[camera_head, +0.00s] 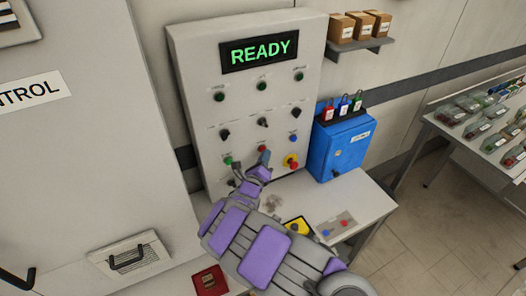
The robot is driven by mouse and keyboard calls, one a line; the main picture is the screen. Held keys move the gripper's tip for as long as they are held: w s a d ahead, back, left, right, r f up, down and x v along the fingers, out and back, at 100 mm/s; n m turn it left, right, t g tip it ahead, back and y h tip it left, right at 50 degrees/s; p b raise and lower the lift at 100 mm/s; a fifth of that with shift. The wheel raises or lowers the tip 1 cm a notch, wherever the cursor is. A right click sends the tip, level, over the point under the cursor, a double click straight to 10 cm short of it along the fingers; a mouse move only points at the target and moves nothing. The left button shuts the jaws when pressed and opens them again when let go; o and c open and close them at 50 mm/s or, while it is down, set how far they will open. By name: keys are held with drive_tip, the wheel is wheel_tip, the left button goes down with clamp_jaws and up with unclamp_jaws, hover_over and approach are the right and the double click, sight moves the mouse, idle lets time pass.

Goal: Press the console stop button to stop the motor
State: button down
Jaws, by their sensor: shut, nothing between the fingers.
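The grey console (185,70) stands against the wall, with a display (259,51) reading READY in green. A small red button (262,148) shows just above my gripper's tip, in the lower row of the panel. A green button (228,161) is to its left, and a red mushroom button on a yellow base (291,161) is to its right. Button labels are too small to read. My gripper (263,161) is shut and empty, pointing up at the panel just below the small red button. I cannot tell whether it touches the button.
Dark knobs (263,122) and a blue button (293,138) sit above the lower row. A blue lockbox (340,148) with padlocks stands right of the console. A ledge below holds a yellow item (299,228) and a small button plate (336,224). A table with parts (430,112) is far right.

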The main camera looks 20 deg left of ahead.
drive_tip(key=shift+s, duration=0.1)
drive_tip(key=shift+s+d+p, duration=0.3)
drive_tip(key=shift+s+d, duration=0.2)
drive_tip(key=shift+d, duration=0.05)
drive_tip(key=shift+s+d+p, duration=0.65)
drive_tip(key=shift+s+d, duration=0.15)
drive_tip(key=shift+d, duration=0.2)
drive_tip(key=shift+s+d+p, duration=0.6)
drive_tip(key=shift+s+d, duration=0.2)
drive_tip(key=shift+d, duration=0.15)
